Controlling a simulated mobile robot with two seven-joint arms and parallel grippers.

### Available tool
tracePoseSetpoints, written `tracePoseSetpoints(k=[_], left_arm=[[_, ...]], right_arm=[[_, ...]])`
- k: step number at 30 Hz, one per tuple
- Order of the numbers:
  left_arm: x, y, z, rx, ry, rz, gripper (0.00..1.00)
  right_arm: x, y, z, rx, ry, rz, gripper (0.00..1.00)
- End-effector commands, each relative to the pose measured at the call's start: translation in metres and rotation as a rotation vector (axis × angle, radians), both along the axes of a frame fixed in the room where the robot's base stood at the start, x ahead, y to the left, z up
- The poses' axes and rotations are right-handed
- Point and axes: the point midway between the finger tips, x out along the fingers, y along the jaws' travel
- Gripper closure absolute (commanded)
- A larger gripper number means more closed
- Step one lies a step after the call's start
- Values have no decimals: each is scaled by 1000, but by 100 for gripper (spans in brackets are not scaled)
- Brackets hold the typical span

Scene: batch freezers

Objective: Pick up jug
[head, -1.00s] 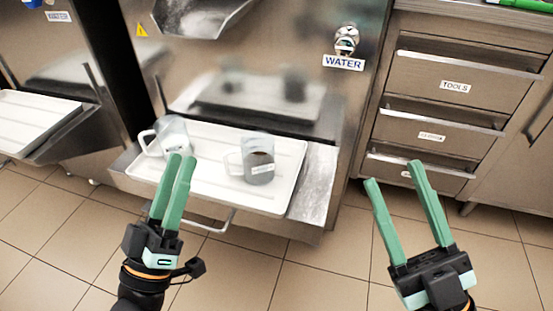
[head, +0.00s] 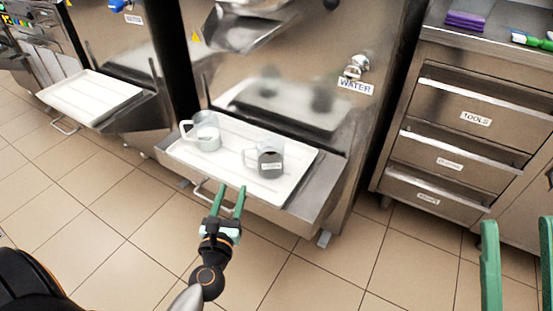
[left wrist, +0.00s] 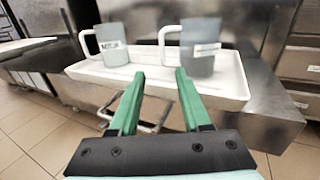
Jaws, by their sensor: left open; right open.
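Two grey translucent jugs with handles stand upright on a white tray. The left jug (head: 207,133) shows a label in the left wrist view (left wrist: 113,46). The right jug (head: 269,160) has dark content or a dark inside and a white label; it also shows in the left wrist view (left wrist: 200,48). My left gripper (head: 232,188) is open and empty, in front of the tray's front edge and apart from both jugs. In the left wrist view its fingers (left wrist: 154,80) point at the tray. My right gripper (head: 518,225) is open and empty at the lower right, away from the jugs.
The white tray (head: 225,161) rests on the steel shelf of a machine with a WATER label (head: 355,86). Another white tray (head: 90,97) sits at the left machine. A drawer cabinet labelled TOOLS (head: 475,119) stands right. The tiled floor (head: 140,220) in front is clear.

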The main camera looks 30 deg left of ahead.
Motion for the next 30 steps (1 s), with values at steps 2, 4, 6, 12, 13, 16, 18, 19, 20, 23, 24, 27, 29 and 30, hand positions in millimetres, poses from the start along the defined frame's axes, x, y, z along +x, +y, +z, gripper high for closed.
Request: tracePoseSetpoints(k=[2,4,6,12,13,16,18,19,20,23,24,27,29,30], left_arm=[[10,3,2,-2,-4,1,53],[22,7,3,-2,-5,1,53],[34,11,2,1,-4,0,53],[59,20,1,3,-2,-1,53],[61,20,1,3,-2,-1,53],[65,22,1,4,-2,0,53],[69,23,1,4,-2,-1,53],[72,23,1,4,-2,-1,53],[76,24,1,4,-3,-1,53],[90,26,1,5,-3,-1,53],[96,27,1,5,-2,-1,53],[108,31,0,6,-2,-1,53],[112,32,0,6,-1,-1,53],[114,33,0,5,0,-1,53]], right_arm=[[0,0,2,-1,0,-1,50],[0,0,4,-2,-3,-2,50],[0,0,5,-3,-3,-4,50],[-1,1,7,-6,-5,-5,50],[-1,1,7,-6,-5,-5,50],[-1,1,7,-6,-5,-5,50],[-1,1,6,-6,-5,-5,50],[-1,1,6,-6,-5,-5,50],[-1,1,6,-6,-5,-5,50],[-1,1,5,-4,-4,-5,50],[-1,1,5,-4,-4,-5,50],[0,0,4,-3,-3,-5,50],[0,0,3,-2,-2,-4,50],[0,0,3,-2,-2,-3,50]])
